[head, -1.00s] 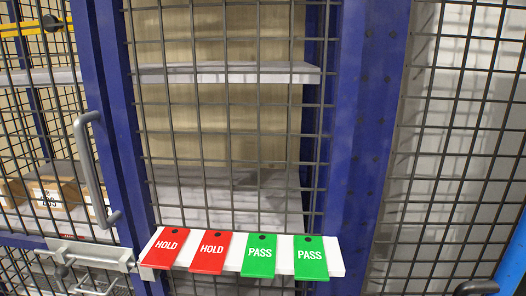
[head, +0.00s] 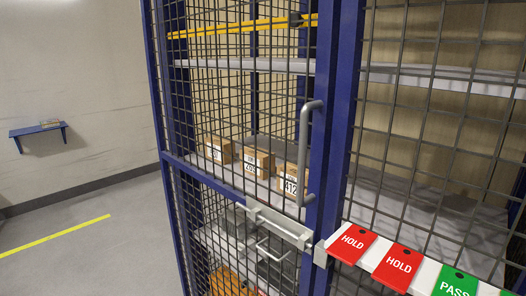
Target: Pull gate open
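The gate (head: 168,100) is a blue-framed dark wire mesh panel in the middle of the head view. It looks shut against the blue post (head: 345,95) on its right. A grey vertical bar handle (head: 304,150) sits near the gate's right edge. Below it is a light grey slide latch (head: 278,224), with a bracket (head: 321,254) on the post side. I cannot tell whether the bolt sits in the bracket. Neither gripper can be made out in the view.
Boxes with number labels (head: 257,162) stand on a shelf behind the mesh. Red HOLD tags (head: 352,244) and a green PASS tag (head: 455,284) hang on a white strip at lower right. Open floor with a yellow line (head: 55,236) lies left. A small blue wall shelf (head: 38,129) is beyond.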

